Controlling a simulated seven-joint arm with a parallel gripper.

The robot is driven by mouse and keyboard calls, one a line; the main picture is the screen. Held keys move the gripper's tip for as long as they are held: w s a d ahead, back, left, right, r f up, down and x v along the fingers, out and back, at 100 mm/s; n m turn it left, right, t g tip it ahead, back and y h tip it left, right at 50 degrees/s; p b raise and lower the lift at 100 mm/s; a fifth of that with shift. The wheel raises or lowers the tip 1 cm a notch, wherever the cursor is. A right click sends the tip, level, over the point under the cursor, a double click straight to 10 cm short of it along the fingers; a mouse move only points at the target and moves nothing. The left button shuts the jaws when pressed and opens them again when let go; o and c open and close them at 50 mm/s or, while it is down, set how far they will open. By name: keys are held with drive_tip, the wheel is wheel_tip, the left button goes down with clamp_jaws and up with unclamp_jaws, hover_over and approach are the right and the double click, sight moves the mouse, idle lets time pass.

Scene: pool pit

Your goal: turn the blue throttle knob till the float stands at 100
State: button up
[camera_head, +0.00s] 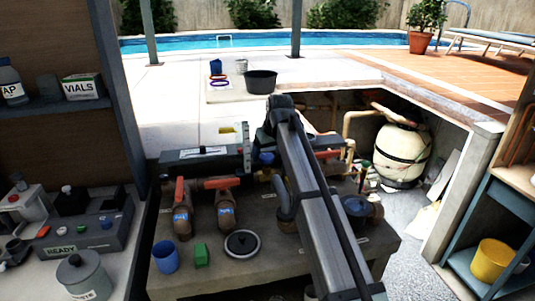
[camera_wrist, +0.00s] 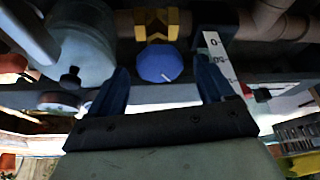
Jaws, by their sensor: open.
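The blue throttle knob (camera_wrist: 158,62), faceted with a small white mark on its near edge, sits on a yellow brass fitting (camera_wrist: 157,24) in the wrist view. My gripper (camera_wrist: 161,68) is open, its two blue fingers on the left and right of the knob with gaps visible. I cannot tell whether the fingers are at the knob's depth. A white scale (camera_wrist: 217,52) with dark numerals, one reading 0, stands right of the knob, partly behind the right finger. I cannot make out the float or its reading. In the head view my arm hides much of this area.
In the head view, brown valves with orange handles (camera_head: 222,184), a blue cup (camera_head: 166,256), a green block (camera_head: 202,255) and a round lid (camera_head: 242,243) occupy the bench (camera_head: 225,279). Pipes crowd around the knob. A cream tank (camera_head: 401,152) stands in the pit.

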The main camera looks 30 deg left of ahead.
drive_tip(key=shift+a+f, duration=0.1)
drive_tip(key=shift+f, duration=0.25)
drive_tip(key=c, duration=1)
